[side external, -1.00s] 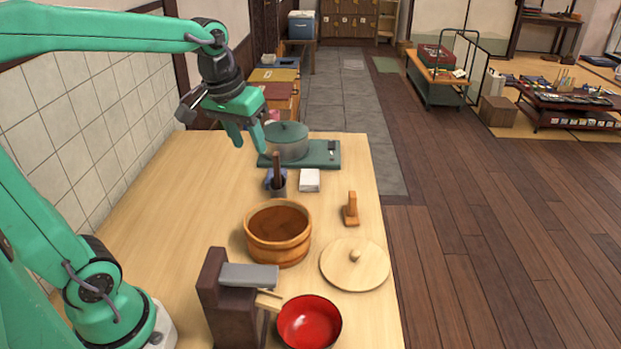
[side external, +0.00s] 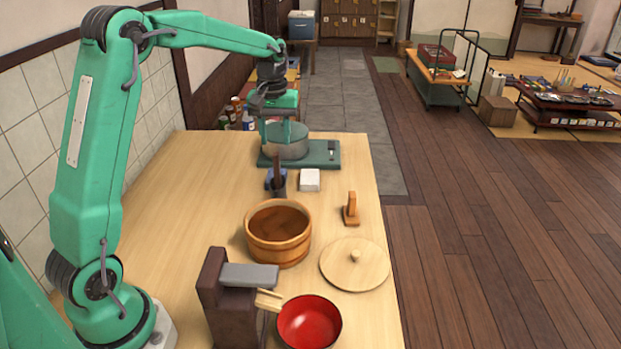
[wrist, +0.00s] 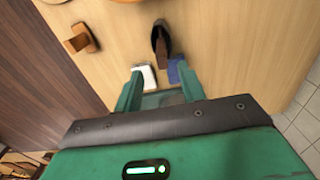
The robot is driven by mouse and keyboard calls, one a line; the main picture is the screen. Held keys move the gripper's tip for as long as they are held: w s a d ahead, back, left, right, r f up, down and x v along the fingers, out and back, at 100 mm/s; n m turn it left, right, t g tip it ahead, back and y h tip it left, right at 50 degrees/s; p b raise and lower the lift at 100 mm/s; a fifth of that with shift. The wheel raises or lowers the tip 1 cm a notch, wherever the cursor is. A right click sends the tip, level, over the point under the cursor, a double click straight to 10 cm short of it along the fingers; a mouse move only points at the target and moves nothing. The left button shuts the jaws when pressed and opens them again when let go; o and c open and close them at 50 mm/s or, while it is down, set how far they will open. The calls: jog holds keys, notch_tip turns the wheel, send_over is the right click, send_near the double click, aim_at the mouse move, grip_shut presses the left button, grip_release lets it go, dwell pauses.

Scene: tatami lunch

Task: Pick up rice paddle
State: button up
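A dark brown upright handle (side external: 277,163) stands in a small dark grey holder (side external: 279,188) near the far end of the table. It looks like the rice paddle's handle, with its lower part hidden in the holder. The handle (wrist: 162,48) and holder also show at the top of the wrist view.
A small blue item (wrist: 177,71) and a white block (side external: 309,180) flank the holder. The grey-green pot (side external: 289,146) stands on a green board (side external: 325,155). A wooden tub (side external: 278,252), round lid (side external: 335,275), small wooden stand (side external: 351,209) and red bowl (side external: 310,323) are nearer.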

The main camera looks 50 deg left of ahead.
aim_at(276, 153)
jog(key=shift+w+a+f, duration=0.15)
jog(key=shift+f, duration=0.05)
jog(key=shift+a+f, duration=0.15)
jog(key=shift+f, duration=3.75)
grip_shut()
